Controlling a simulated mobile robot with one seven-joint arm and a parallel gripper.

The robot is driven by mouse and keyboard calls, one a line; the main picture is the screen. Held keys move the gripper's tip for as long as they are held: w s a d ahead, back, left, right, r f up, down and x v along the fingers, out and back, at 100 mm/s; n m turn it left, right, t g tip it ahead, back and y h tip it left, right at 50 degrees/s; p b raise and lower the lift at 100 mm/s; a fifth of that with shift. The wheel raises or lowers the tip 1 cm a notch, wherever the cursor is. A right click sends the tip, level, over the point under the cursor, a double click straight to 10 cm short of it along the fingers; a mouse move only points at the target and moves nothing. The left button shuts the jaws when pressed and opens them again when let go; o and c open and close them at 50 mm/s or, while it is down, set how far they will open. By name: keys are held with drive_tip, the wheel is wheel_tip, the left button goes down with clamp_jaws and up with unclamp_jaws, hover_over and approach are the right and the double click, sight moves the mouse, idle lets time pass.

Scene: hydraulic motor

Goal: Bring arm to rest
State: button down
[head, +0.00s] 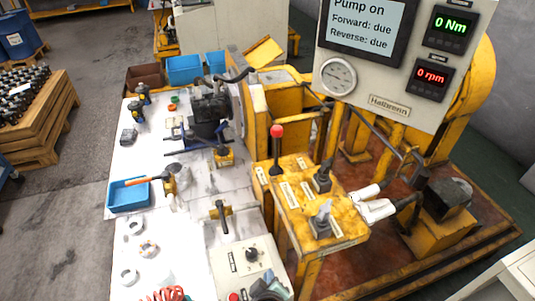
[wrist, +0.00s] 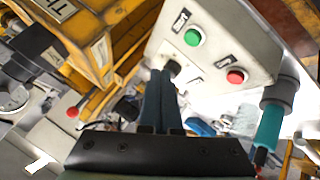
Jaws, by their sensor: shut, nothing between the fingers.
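My gripper (wrist: 166,72) shows in the wrist view with its two dark fingers together and nothing between them. The fingertips are close to the grey control box (wrist: 222,32). They overlap a dark round part of its face; whether they touch it cannot be told. A green button (wrist: 193,37) and a red button (wrist: 235,76) are on that box. In the head view a grey control box (head: 238,262) with a black knob stands at the bench's near end.
The yellow console (head: 322,228) with a red-knobbed lever (head: 277,132) stands close right of the control box. A display panel (head: 400,85) reads "Pump on", 0 Nm and 0 rpm. The white bench (head: 120,225) holds a blue tray (head: 128,196), rings and tools. Grey floor lies left.

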drive_tip(key=w+r+m+t, duration=0.1)
drive_tip(key=w+r+t, duration=0.25)
drive_tip(key=r, duration=0.75)
drive_tip(key=w+r+m+t, duration=0.2)
drive_tip(key=w+r, duration=0.2)
drive_tip(key=r, duration=0.7)
drive_tip(key=w+r+m+t, duration=0.1)
drive_tip(key=w+r+t, duration=0.2)
drive_tip(key=r, duration=0.9)
drive_tip(key=s+r+m+t, duration=0.1)
drive_tip(key=s+r+t, duration=0.1)
drive_tip(key=r, duration=0.7)
drive_tip(key=s+r+m+t, duration=0.1)
drive_tip(key=s+r+t, duration=0.1)
drive_tip(key=r, duration=0.8)
drive_tip(key=s+r+m+t, duration=0.3)
drive_tip(key=s+r+t, duration=0.2)
drive_tip(key=s+r, duration=0.7)
wheel_tip(320, 180, up, 4)
drive_tip(key=shift+s+a+r+t, duration=0.2)
drive_tip(key=shift+s+r+t, duration=0.05)
drive_tip(key=shift+s+t, duration=0.1)
drive_tip(key=shift+w+f, duration=0.1)
